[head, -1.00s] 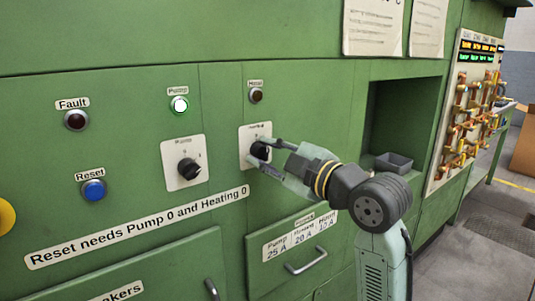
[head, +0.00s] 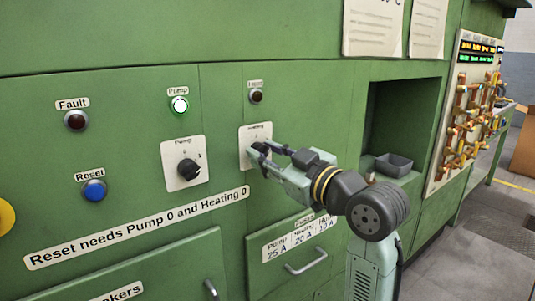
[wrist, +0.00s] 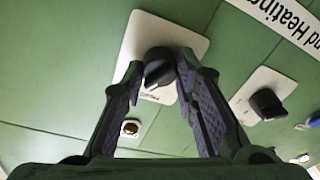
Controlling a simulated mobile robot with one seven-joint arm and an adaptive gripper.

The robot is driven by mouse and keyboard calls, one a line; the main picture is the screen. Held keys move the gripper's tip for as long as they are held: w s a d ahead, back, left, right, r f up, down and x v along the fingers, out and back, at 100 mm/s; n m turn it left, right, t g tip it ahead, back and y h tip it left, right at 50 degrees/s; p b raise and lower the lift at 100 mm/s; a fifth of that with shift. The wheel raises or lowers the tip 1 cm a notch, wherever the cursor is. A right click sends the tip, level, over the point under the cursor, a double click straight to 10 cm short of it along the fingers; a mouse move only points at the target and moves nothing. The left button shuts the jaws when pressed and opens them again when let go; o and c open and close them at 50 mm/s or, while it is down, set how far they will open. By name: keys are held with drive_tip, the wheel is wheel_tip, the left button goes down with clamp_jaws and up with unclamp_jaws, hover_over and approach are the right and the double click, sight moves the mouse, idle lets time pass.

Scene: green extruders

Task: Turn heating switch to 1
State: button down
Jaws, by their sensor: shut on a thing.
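The heating switch is a black knob on a white plate (head: 246,157) on the green panel. In the head view my gripper (head: 259,155) covers most of the knob. In the wrist view the heating knob (wrist: 159,68) sits between my fingertips, and my gripper (wrist: 158,72) is shut on it. The knob's pointer setting is hard to read there. The Heating lamp (head: 256,96) above the plate is dark.
The pump switch (head: 188,169) is to the left, with its green lamp (head: 179,105) lit. A dark Fault lamp (head: 76,120) and a blue Reset button (head: 94,190) are further left. A drawer handle (head: 306,261) is below. A grey bin (head: 394,164) sits in the recess at right.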

drive_tip(key=m+p, duration=0.1)
drive_tip(key=m, duration=0.4)
drive_tip(key=shift+m+t, duration=0.3)
idle(0.4)
drive_tip(key=c, duration=1.3)
unclamp_jaws()
drive_tip(key=v, duration=1.2)
